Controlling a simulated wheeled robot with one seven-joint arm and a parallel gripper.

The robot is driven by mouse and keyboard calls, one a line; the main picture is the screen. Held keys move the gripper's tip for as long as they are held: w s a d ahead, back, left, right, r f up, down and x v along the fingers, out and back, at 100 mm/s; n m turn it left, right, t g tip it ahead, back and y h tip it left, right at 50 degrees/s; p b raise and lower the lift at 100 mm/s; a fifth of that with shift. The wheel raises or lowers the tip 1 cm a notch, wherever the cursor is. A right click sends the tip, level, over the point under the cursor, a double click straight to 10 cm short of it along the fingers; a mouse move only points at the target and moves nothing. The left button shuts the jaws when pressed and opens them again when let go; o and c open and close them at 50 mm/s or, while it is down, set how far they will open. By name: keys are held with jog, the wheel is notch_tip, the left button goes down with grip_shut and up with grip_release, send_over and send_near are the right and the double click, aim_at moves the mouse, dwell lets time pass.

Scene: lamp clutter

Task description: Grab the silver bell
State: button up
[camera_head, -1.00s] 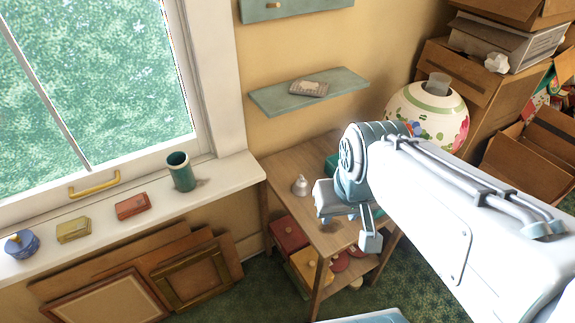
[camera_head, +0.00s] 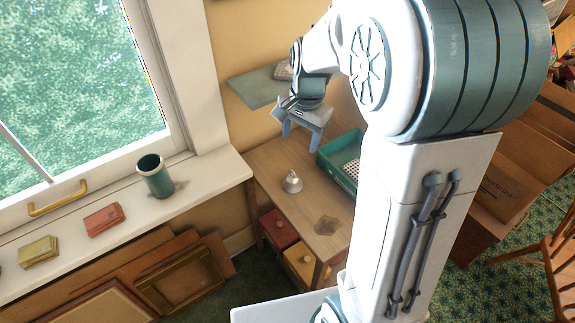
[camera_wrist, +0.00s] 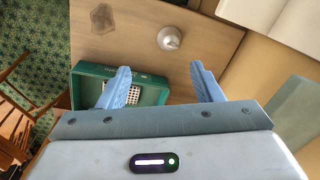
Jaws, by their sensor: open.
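The silver bell (camera_head: 292,182) stands upright on the wooden table (camera_head: 275,158), near its window-side edge. In the wrist view the bell (camera_wrist: 169,38) shows beyond the fingers, between their lines and nearer the right one. My gripper (camera_head: 300,140) is open and empty, with its blue fingers pointing down, above and behind the bell in the head view. In the wrist view my gripper (camera_wrist: 160,78) has its two fingers wide apart. The fingers do not touch the bell.
A green tray with a perforated bottom (camera_head: 338,166) sits on the table right of the bell. A green wall shelf (camera_head: 255,88) is behind my gripper. A green cup (camera_head: 155,177) stands on the windowsill (camera_head: 215,172). A dark patch (camera_head: 327,226) marks the table's front.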

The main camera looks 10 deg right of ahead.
jog(key=w+f+m+g+b, duration=0.1)
jog(key=w+f+m, duration=0.3)
jog(key=w+f, duration=0.4)
send_over(293, 171)
jog(key=shift+h, duration=0.4)
jog(key=f, duration=0.7)
jog(key=shift+w+f, duration=0.35)
jog(key=shift+f, duration=0.05)
jog(key=shift+s+f+p, duration=0.2)
jog(key=shift+f+p, duration=0.1)
jog(key=shift+f, duration=1.25)
jog(key=shift+s+f+p, duration=0.15)
jog(key=shift+f+p, duration=0.15)
jog(key=shift+f, duration=1.25)
jog(key=c, duration=1.1)
